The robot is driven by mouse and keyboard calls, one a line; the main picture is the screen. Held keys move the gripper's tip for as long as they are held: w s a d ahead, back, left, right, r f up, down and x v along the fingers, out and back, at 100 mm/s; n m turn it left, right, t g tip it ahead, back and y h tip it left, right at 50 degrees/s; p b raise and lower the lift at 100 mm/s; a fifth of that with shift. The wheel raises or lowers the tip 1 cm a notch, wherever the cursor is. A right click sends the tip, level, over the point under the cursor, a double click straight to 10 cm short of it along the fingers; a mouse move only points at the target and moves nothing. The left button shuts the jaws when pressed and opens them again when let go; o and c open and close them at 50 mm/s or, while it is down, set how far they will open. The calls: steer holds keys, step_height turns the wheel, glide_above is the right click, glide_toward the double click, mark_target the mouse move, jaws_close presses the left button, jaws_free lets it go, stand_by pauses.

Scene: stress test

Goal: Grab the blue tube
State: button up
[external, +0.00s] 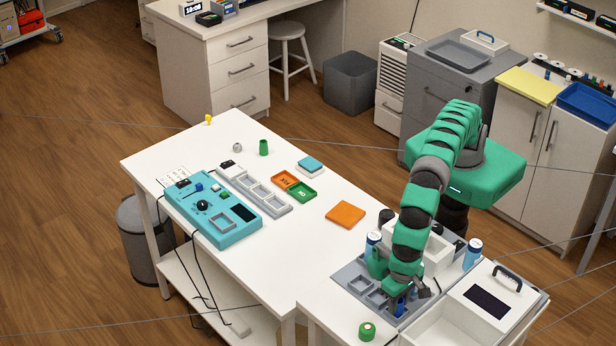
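My gripper (408,294) points down over the grey tray (345,277) at the right end of the white table. A small blue object (400,307), likely the blue tube, shows just below and between the fingers. The arm and fingers hide part of it. I cannot tell whether the fingers touch it or how far they are apart. Two blue-and-white cylinders stand nearby, one left of my arm (372,246) and one right of it (472,254).
A green round item (367,331) stands at the table's front edge. A white box with a dark panel (490,303) is close on the right. An orange pad (345,214) and a turquoise console (213,211) lie further left. Bare tabletop lies between the pad and the tray.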

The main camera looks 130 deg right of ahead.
jaws_close()
step_height(320, 180, up, 10)
stand_by(0.6)
